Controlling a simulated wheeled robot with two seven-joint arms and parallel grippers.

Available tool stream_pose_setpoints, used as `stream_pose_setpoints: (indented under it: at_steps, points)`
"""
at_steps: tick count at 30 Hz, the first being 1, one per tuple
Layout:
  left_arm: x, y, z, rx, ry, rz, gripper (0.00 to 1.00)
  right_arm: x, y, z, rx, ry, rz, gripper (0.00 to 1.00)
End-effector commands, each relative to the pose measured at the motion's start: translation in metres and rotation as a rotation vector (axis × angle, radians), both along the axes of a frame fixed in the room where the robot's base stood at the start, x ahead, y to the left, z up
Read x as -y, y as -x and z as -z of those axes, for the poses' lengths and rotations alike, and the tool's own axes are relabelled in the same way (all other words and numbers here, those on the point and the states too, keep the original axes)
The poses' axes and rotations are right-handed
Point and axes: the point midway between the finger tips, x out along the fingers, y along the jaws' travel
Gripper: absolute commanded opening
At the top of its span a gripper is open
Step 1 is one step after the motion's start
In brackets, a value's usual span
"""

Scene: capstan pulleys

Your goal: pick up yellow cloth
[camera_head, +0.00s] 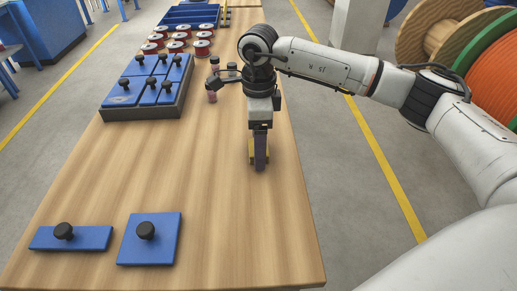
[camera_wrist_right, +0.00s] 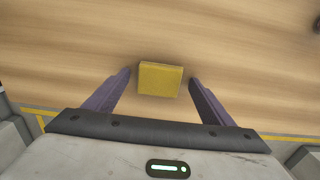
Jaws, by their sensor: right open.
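The yellow cloth (camera_wrist_right: 160,79) is a small folded block lying on the wooden table. In the right wrist view it sits between and just beyond the tips of my open right gripper (camera_wrist_right: 161,76), with a gap on each side. In the head view my right gripper (camera_head: 259,165) points down over the table near its right edge. It hides most of the cloth there; only slivers of yellow (camera_head: 251,150) show beside the fingers. My left gripper does not show.
Two blue plates with black knobs (camera_head: 148,240) lie at the table's front left. A dark tray (camera_head: 143,112) of several knobbed blue blocks stands farther back, with red and white spools (camera_head: 202,47) behind it. Small pulley parts (camera_head: 212,96) stand left of my gripper. The wooden table (camera_head: 200,180) is bare mid-front.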

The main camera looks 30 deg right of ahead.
Motion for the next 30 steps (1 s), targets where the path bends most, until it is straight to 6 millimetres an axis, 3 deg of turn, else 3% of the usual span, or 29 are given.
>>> stream_pose_setpoints:
  at_steps: [3,11,20,30]
  points:
    - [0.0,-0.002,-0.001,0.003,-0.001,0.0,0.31,0.0,0.0,0.0,0.0,0.0,0.0,0.75]
    - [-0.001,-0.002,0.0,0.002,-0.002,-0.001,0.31,0.0,0.0,-0.001,0.0,0.0,0.0,0.33]
    - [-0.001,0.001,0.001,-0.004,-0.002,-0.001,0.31,0.0,-0.001,-0.006,0.002,0.0,0.0,0.32]
    - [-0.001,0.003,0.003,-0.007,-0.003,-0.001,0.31,0.0,-0.001,-0.069,0.004,0.0,0.0,0.32]
